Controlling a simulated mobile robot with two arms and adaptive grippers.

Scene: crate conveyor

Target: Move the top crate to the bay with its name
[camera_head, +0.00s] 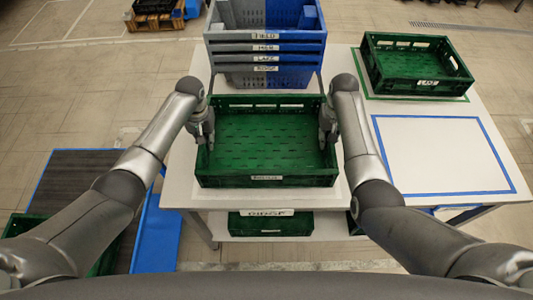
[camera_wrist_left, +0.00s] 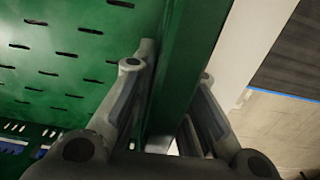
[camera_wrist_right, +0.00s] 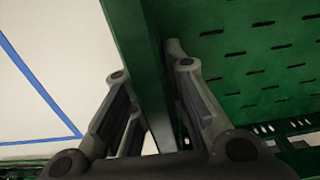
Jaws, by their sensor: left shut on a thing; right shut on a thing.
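An open, empty green crate (camera_head: 265,181) is in front of me over the white table, with a small label on its near wall that I cannot read. My left gripper (camera_head: 207,132) is shut on its left wall, which also shows between the fingers in the left wrist view (camera_wrist_left: 183,60). My right gripper (camera_head: 326,128) is shut on its right wall, also between the fingers in the right wrist view (camera_wrist_right: 140,60). The crate looks level; I cannot tell whether it touches the table. A blue-outlined empty bay (camera_head: 440,155) lies to the right.
A stack of grey and blue crates (camera_head: 265,60) with labels stands just behind. Another green crate (camera_head: 417,85) sits in a green-outlined bay at the back right. A green crate (camera_head: 270,226) is below the table's front edge. A dark, blue-edged surface (camera_head: 80,180) is at left.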

